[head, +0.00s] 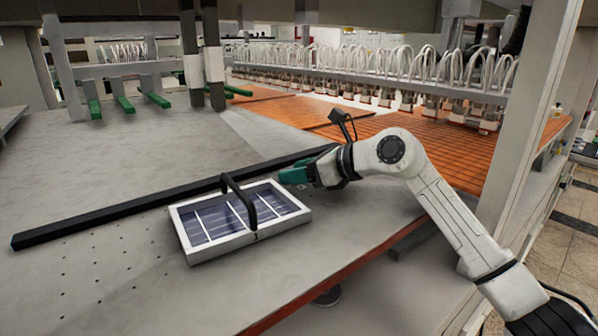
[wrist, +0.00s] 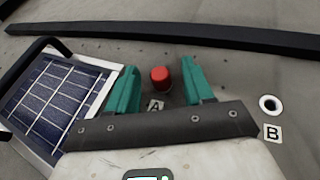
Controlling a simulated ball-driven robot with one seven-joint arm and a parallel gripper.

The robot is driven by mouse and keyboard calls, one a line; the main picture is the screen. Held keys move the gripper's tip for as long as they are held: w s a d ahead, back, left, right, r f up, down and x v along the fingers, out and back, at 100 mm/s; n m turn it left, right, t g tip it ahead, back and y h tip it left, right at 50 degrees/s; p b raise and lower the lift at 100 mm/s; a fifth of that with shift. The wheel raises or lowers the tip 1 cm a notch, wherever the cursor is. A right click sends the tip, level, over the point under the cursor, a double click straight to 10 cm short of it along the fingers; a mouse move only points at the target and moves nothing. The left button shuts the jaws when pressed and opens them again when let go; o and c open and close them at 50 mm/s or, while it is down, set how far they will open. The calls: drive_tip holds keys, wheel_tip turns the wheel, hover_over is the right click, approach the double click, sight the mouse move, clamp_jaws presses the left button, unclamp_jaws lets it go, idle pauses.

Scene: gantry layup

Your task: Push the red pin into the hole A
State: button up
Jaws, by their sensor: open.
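The red pin (wrist: 160,77) stands upright on the table in the wrist view, beside a plate marked A (wrist: 155,106). Its round red top shows, but its lower part and hole A itself are hidden, so I cannot tell how deep it sits. My gripper (wrist: 159,66) is open, with its green fingers on either side of the pin and gaps to both. In the head view my gripper (head: 292,174) is low over the table, just right of the solar panel, and the pin cannot be made out there.
A framed solar panel (head: 192,250) with a black handle (head: 236,198) lies close to my gripper's left. A white-ringed hole (wrist: 270,103) with plate B (wrist: 273,134) is at right. A long black bar (head: 110,212) runs behind. The table's left part is mostly clear.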

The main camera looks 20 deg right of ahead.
drive_tip(key=b+v, duration=0.1)
drive_tip(key=v, duration=0.9)
drive_tip(key=shift+s+d+r+b, duration=0.2)
drive_tip(key=shift+s+b, duration=0.1)
drive_tip(key=shift+b, duration=0.1)
